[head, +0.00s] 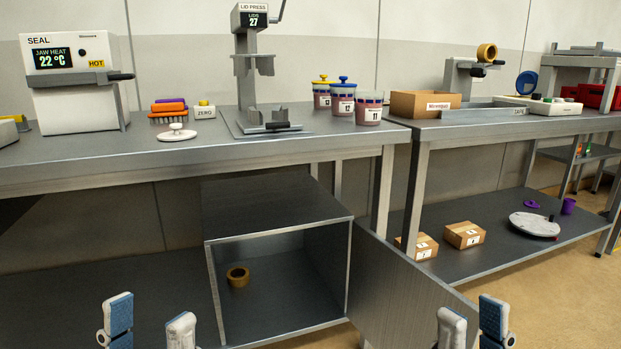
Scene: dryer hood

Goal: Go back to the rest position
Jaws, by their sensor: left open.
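My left gripper (149,325) shows at the bottom left edge, its two blue-and-white fingers apart with nothing between them. My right gripper (473,328) shows at the bottom right, in front of the open cabinet door. Its two fingers stand apart with a narrower gap, and I see nothing between them. Both grippers are low in the picture, and their arms are below the frame. The left one is left of the open metal cabinet (275,208), outside it. A brown-yellow tape roll (238,277) lies inside the cabinet, away from both grippers.
The cabinet door (410,290) swings out toward me on the right. Two cartons (464,234) and a white disc (534,225) lie on the right lower shelf.

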